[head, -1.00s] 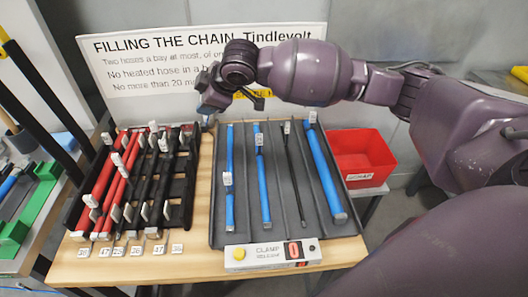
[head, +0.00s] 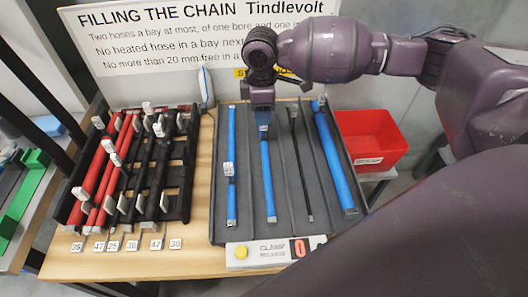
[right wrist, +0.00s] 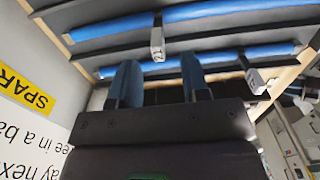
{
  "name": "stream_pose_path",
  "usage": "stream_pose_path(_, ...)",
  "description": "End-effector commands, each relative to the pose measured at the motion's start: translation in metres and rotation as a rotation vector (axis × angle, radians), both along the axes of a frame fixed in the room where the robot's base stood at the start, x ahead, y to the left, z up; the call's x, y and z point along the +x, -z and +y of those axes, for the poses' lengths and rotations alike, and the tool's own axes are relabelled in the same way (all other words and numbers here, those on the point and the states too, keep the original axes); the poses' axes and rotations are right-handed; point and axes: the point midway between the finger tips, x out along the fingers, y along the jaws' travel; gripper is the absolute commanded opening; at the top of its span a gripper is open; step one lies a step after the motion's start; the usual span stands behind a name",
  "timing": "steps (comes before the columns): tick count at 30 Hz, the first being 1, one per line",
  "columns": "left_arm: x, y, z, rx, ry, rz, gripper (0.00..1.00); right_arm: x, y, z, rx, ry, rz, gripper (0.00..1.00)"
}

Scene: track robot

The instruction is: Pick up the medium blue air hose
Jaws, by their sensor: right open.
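Three blue hoses lie lengthwise in a dark grey tray (head: 222,237): a thin one at left (head: 231,195), a medium one in the middle (head: 268,185) and a thick one at right (head: 334,160). Each carries a white tag. My right gripper (head: 262,107) is over the far end of the medium hose and hides its tip. In the right wrist view my right gripper (right wrist: 160,78) has its two blue fingers apart with nothing between them. Blue hoses cross beyond the fingertips there; which is which I cannot tell. My left gripper is not in view.
A thin black hose (head: 300,170) lies between the medium and thick ones. A rack (head: 185,185) of red and black hoses stands left. A red bin (head: 375,140) is at right, a clamp-release panel (head: 270,252) in front, a sign (head: 150,40) behind.

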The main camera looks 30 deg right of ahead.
Motion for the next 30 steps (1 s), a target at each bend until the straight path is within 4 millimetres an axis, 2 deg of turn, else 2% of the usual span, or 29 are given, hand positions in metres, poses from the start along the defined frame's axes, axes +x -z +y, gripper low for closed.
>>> stream_pose_path(1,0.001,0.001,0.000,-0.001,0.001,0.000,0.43,0.000,0.007,0.000,0.000,0.000,0.004,0.43)
stream_pose_path(8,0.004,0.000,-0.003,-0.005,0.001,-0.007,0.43,0.000,0.020,-0.002,0.000,0.001,0.000,0.43)
stream_pose_path(16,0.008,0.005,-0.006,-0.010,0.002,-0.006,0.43,-0.002,0.057,-0.005,-0.001,0.001,0.003,0.43)
stream_pose_path(25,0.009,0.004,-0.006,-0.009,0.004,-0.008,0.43,-0.002,0.060,-0.004,0.000,0.001,-0.002,0.43)
stream_pose_path(30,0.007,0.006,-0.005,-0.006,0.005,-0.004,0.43,-0.002,0.060,-0.004,0.000,0.001,-0.002,0.18)
